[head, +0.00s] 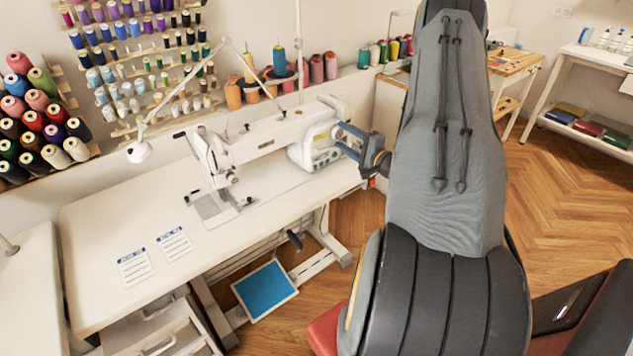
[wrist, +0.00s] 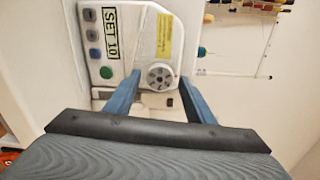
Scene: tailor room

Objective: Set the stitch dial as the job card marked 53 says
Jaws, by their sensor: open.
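The stitch dial (wrist: 160,76) is a small grey round knob with dark holes on the white end panel of the sewing machine (head: 265,142). My gripper (wrist: 159,80) is open, with one blue finger on each side of the dial in the wrist view and gaps visible between. I cannot tell how deep the fingertips reach. In the head view my gripper (head: 342,138) is at the machine's right end. A label (wrist: 111,33) reads "SET 10". Two job cards, a left one (head: 135,268) and a right one (head: 174,245), lie on the table; their numbers are too small to read.
Coloured buttons (wrist: 94,53) and a yellow sticker (wrist: 164,37) are near the dial. The white sewing table (head: 90,225) is clear around the cards. Thread cones (head: 316,68) stand behind the machine. A blue-topped pedal (head: 265,290) is below.

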